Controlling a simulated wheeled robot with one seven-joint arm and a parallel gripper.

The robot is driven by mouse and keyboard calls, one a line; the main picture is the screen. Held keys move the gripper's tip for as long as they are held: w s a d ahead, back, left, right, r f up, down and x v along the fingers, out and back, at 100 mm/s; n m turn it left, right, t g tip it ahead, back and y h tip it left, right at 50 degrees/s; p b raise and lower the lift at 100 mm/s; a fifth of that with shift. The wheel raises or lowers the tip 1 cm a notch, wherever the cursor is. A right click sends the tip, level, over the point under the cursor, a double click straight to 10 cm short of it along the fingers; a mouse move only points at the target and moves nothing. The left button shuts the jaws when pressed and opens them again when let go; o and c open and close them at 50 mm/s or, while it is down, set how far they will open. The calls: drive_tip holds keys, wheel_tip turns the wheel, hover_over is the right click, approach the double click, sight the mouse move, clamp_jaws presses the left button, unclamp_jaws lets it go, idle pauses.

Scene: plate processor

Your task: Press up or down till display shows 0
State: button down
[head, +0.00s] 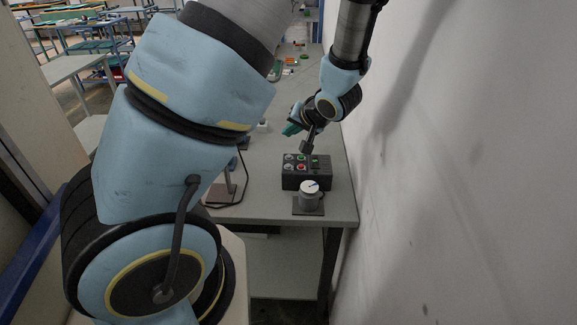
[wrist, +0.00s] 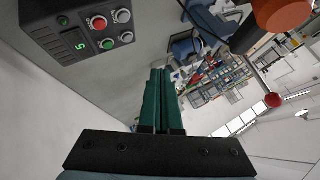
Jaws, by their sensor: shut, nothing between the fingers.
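The black control box (head: 306,183) stands on the grey table in the head view, and it also shows at the upper left of the wrist view (wrist: 52,36). It carries a small display (wrist: 80,45) with a lit green digit that looks like a 5, seen tilted. Beside the display are a red button (wrist: 98,23), a green button (wrist: 107,44) and two white-grey buttons (wrist: 122,15) (wrist: 126,37). My gripper (wrist: 160,73) has green fingers, shut together and empty. In the head view my gripper (head: 291,129) is above and behind the box, apart from the buttons.
A round knob device (head: 309,194) stands in front of the box near the table's front edge. A stand with a black cable (head: 226,188) is to the left. A wall (head: 450,180) runs close along the right. Small coloured items (head: 290,62) lie farther back.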

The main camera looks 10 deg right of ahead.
drive_tip(key=b, duration=0.7)
hover_over(290, 170)
wheel_tip(290, 170, down, 7)
drive_tip(key=shift+r, duration=0.15)
drive_tip(key=shift+f+b, duration=0.5)
drive_tip(key=shift+f, duration=0.35)
drive_tip(key=shift+f, duration=0.1)
idle(0.7)
drive_tip(key=shift+f, duration=0.35)
drive_tip(key=shift+f, duration=0.4)
idle(0.6)
drive_tip(key=shift+r, duration=0.2)
drive_tip(key=shift+r+p, duration=0.65)
drive_tip(key=shift+p, duration=0.6)
